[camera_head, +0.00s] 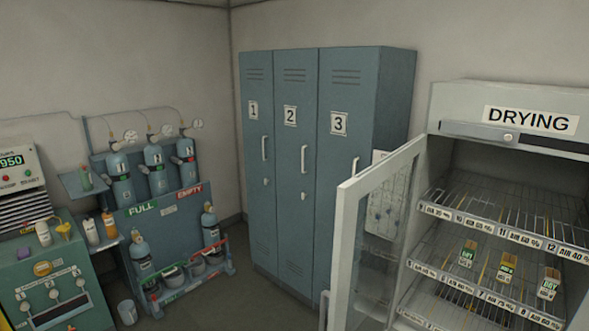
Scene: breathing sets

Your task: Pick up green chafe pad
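I cannot make out for certain which thing is the green chafe pad. A small green item (86,177) stands on a little blue side shelf (76,188) at the left, beside the gas cylinders. Small labelled blocks sit on a middle rack of the drying cabinet; one block (467,253) at their left has a green patch. They are too small to tell what they are. My gripper is not in view.
The drying cabinet (470,92) at the right has its glass door (347,235) swung open to the left. Blue lockers (290,200) stand behind. A cylinder rack (170,225), bucket (126,312) and control console (45,275) fill the left. Dark floor shows between.

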